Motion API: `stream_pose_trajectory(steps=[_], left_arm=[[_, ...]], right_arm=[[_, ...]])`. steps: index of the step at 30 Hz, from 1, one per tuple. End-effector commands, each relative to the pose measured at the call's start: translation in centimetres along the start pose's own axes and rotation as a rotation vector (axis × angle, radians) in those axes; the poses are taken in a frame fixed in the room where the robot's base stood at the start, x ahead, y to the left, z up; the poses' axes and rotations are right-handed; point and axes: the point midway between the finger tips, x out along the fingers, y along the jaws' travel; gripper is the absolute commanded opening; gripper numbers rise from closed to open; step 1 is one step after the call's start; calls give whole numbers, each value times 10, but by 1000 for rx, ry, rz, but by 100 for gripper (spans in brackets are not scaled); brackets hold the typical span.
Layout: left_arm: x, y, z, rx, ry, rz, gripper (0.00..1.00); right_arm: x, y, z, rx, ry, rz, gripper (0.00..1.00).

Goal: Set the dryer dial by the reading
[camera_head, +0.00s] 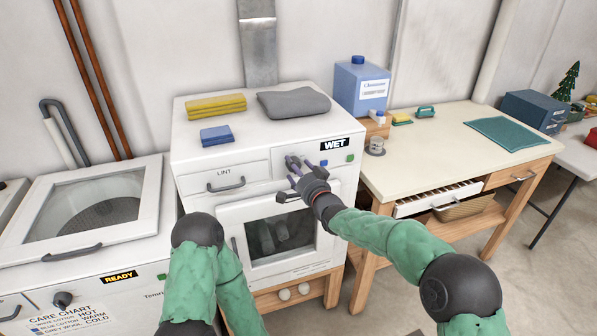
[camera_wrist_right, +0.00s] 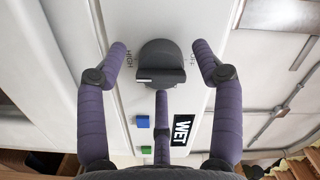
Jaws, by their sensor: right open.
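The white dryer (camera_head: 290,135) stands in the middle of the head view, with a black WET reading (camera_head: 335,144) at the upper right of its front. The reading also shows in the right wrist view (camera_wrist_right: 183,130).
Yellow (camera_head: 216,106), blue (camera_head: 217,135) and grey (camera_head: 293,102) folded cloths lie on the dryer. A washer (camera_head: 25,237) with a READY sign stands left. A care chart (camera_head: 70,318) is at bottom left. A workbench (camera_head: 450,150) with an open drawer (camera_head: 440,200) stands right.

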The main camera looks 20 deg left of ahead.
Motion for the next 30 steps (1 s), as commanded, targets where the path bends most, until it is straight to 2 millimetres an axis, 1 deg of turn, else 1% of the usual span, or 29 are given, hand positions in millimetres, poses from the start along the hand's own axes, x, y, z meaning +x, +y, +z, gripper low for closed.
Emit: stream_pose_trajectory(steps=[5,8,21,25,30], left_arm=[[0,0,0,0,0,0,0],[0,0,0,0,0,0,0],[0,0,0,0,0,0,0],[0,0,0,0,0,0,0],[0,0,0,0,0,0,0]], right_arm=[[-9,0,-1,0,0,0,67],[-21,0,-1,1,1,0,67],[-92,0,0,1,0,0,67],[-107,0,0,1,0,1,67],[-118,0,0,1,0,0,67]])
